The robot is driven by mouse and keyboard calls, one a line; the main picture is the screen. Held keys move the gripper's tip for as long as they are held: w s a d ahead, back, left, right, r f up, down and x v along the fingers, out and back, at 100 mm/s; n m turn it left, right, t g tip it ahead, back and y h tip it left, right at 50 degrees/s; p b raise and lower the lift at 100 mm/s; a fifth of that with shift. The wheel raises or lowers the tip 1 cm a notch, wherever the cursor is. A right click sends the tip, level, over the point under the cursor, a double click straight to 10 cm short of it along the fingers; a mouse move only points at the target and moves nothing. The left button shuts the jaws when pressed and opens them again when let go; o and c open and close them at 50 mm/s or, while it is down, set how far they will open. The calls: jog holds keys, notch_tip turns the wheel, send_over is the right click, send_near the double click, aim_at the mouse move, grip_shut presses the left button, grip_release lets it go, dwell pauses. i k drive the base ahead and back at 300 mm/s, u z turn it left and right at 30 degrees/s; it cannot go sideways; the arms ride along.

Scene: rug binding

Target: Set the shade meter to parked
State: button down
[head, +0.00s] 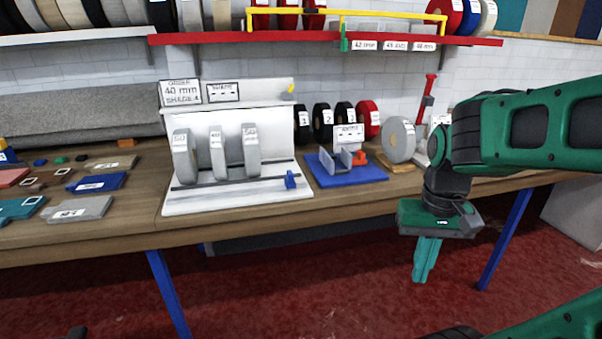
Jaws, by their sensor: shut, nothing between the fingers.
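A white stand (229,207) on the bench carries an order card (180,93) reading about 40 mm and a shade, and a small display card (222,91) that seems to read SHADE with dashes. Three grey tape rolls (217,152) stand upright on it. A blue slider (290,180) sits at the right end of its dark front rail, and a small yellow piece (291,89) is at its top right. I cannot tell which part sets the meter. My gripper (424,280) points down, shut and empty, in front of the bench edge, right of the stand and apart from it.
A blue-based fixture (345,174) with a dashed display card stands right of the white stand. Coloured samples (95,183) lie at left. A red shelf (330,40) with a yellow frame hangs above.

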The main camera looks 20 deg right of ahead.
aim_at(290, 182)
jog(key=z, duration=0.1)
jog(key=i, duration=0.85)
jog(key=z, duration=0.25)
